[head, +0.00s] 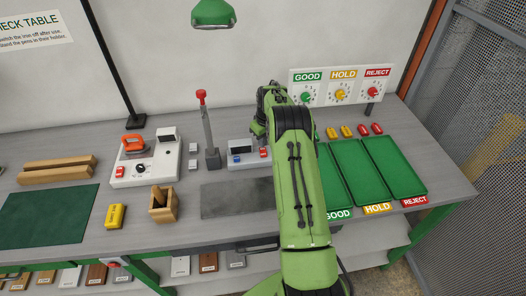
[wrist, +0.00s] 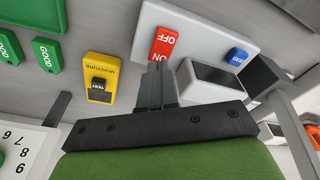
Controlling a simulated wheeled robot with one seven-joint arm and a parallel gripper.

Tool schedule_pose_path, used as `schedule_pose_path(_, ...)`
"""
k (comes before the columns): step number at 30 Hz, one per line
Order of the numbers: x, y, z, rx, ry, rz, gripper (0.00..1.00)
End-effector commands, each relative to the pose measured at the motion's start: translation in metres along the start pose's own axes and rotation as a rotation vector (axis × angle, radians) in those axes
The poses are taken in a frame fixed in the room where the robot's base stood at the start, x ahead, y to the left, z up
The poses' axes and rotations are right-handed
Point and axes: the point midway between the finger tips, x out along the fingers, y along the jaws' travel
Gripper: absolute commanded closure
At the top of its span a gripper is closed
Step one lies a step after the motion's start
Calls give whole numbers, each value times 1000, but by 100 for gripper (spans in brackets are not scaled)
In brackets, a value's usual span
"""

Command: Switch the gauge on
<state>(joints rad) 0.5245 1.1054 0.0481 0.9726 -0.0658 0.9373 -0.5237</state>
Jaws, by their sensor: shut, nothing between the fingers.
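The gauge is a white box (head: 237,163) on the table, partly hidden behind my arm in the head view. In the wrist view its white top (wrist: 200,20) appears upside down. It carries a red ON/OFF switch (wrist: 165,42), a blue button (wrist: 237,55) and a dark display (wrist: 213,77). My gripper (wrist: 157,68) is shut and empty. Its fingertips are at the ON end of the red switch in the wrist view, covering part of it. I cannot tell whether they touch it. The fingertips are hidden in the head view.
A yellow moisture meter (wrist: 99,78) lies close beside the gauge. Green GOOD tags (wrist: 47,53) lie beyond it. A stand with a red-topped lever (head: 207,130) stands left of the gauge. An iron station (head: 147,160) is farther left; green trays (head: 357,190) are at right.

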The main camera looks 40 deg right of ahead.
Motion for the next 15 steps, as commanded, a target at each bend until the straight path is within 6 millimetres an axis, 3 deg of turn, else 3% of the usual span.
schedule_pose_path(15, 8, 0, 1, 0, 0, 0, 100)
